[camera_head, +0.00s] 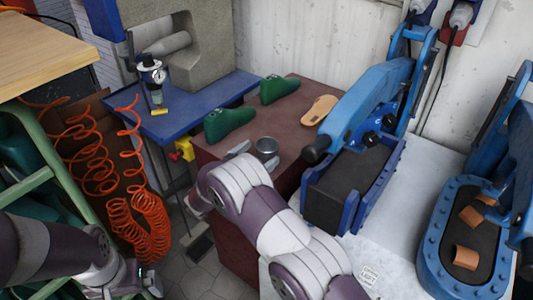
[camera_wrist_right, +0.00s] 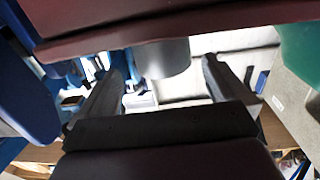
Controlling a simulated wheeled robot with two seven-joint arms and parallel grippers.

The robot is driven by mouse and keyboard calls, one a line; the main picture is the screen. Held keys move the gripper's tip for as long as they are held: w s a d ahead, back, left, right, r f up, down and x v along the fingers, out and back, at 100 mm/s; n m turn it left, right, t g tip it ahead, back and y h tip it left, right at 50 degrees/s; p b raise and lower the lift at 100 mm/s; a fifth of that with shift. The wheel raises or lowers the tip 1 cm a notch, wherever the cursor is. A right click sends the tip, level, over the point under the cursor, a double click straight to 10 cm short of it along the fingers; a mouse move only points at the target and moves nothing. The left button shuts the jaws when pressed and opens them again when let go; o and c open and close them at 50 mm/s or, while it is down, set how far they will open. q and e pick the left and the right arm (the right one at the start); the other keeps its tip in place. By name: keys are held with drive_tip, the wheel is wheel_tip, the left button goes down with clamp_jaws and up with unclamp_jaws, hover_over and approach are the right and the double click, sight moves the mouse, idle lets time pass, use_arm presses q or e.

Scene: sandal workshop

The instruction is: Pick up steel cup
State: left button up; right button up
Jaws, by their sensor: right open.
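The steel cup (camera_head: 267,147) stands on the dark red tabletop, close beside my right arm in the head view. In the right wrist view a smooth grey form that looks like the cup (camera_wrist_right: 165,57) shows between and beyond the two fingers. My right gripper (camera_wrist_right: 165,66) is open, with nothing gripped between its fingers. In the head view my own right arm hides most of that gripper. My left gripper (camera_head: 148,283) is at the bottom left, away from the cup; its jaws are too unclear to read.
Two green shoe lasts (camera_head: 230,123) (camera_head: 279,88) and a tan sole (camera_head: 319,109) lie near the cup. A blue press (camera_head: 365,105) stands to the right. Orange coiled hoses (camera_head: 135,215) hang at left, beside a blue table (camera_head: 190,117). The dark red tabletop (camera_head: 293,128) is bare right of the cup.

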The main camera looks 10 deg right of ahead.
sight(274, 140)
drive_tip(key=x, duration=0.5)
drive_tip(key=shift+w+f, duration=0.15)
drive_tip(key=shift+w, duration=0.05)
drive_tip(key=shift+a, duration=0.15)
drive_tip(key=c, duration=1.1)
